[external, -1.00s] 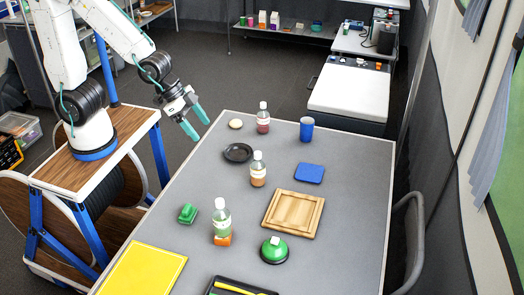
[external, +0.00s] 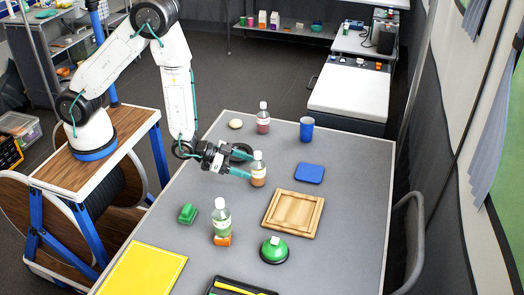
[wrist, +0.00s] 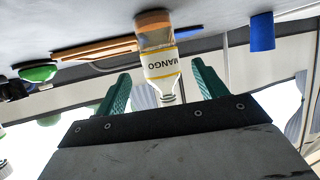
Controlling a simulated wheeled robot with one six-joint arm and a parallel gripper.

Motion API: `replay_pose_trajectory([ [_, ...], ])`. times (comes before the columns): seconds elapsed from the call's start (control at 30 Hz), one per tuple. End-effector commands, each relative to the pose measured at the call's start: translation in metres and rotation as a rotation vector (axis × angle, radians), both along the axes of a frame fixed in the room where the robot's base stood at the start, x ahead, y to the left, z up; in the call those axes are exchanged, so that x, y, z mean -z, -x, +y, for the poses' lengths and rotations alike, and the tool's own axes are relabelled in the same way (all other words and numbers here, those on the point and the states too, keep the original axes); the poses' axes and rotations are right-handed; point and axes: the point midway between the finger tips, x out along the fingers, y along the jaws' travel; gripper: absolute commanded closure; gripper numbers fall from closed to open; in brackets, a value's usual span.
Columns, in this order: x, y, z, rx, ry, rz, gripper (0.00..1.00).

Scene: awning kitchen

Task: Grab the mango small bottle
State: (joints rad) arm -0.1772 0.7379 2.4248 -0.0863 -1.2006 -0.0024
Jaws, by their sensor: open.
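The mango small bottle (external: 258,174) stands upright on the grey table, with orange-brown contents, a pale label and a white cap. In the wrist view the picture is upside down, and the bottle (wrist: 158,62) shows its label reading MANGO. My gripper (external: 244,164) is low over the table, just left of the bottle, pointing right. Its green fingers are open, one on each side of the bottle in the wrist view (wrist: 162,75). There are gaps between the fingers and the bottle. I cannot tell how deep the bottle sits between them.
A red-brown bottle (external: 263,119) and a blue cup (external: 306,130) stand farther back. A green bottle (external: 221,217) stands nearer the front. A blue pad (external: 309,173) and a wooden board (external: 293,213) lie to the right.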

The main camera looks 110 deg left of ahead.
Motion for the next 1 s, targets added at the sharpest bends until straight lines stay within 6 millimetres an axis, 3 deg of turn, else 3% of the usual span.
replay_pose_trajectory([
  [0.5, 0.026, -0.058, 0.018, 0.0, 0.0, 0.001, 0.29],
  [0.8, 0.028, -0.063, 0.019, 0.001, 0.001, 0.001, 0.29],
  [1.0, 0.028, -0.063, 0.019, 0.001, 0.001, 0.001, 0.79],
])
